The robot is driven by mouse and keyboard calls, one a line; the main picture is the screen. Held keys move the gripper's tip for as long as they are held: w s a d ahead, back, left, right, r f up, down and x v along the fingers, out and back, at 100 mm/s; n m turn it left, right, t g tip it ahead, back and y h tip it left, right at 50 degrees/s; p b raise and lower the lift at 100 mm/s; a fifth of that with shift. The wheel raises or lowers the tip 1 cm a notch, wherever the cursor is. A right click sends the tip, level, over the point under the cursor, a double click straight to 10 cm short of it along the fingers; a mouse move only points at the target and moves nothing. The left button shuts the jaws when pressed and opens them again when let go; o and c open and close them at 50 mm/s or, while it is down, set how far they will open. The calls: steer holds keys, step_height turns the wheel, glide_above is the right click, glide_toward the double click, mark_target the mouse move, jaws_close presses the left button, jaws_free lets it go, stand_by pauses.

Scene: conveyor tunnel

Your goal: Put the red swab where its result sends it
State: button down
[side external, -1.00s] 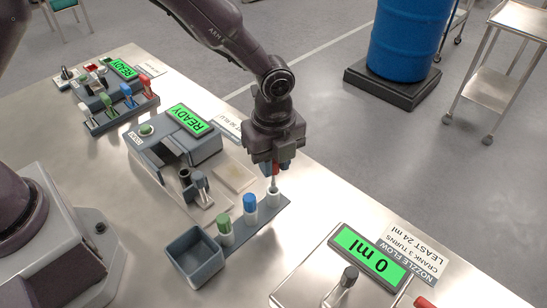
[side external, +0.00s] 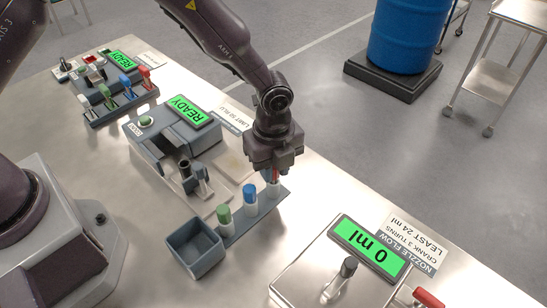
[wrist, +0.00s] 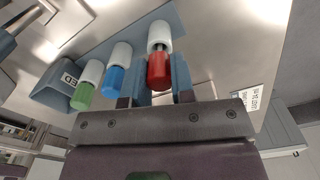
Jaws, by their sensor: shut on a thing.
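My gripper (side external: 274,168) is shut on the red cap of the red swab (wrist: 158,71), right above the swab rack (side external: 262,222). The cap sits between the fingers in the wrist view. A short piece of shaft seems to show between the cap and the white tube (wrist: 159,36), so the swab appears partly in its tube, upright. A blue swab (side external: 250,194) and a green swab (side external: 224,214) stand beside it. The reader (side external: 170,142) behind has a green display (side external: 190,110) reading READY. Its well is partly visible, and its limit label is partly hidden.
An open grey bin (side external: 195,240) stands at the rack's near end. A nozzle flow station (side external: 330,268) with crank and 0 ml display is at the right. A blue barrel (side external: 403,35) stands off the table.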

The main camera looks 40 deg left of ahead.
steer(key=shift+f, duration=0.7)
steer(key=c, duration=0.9)
jaws_free()
step_height(320, 180, up, 13)
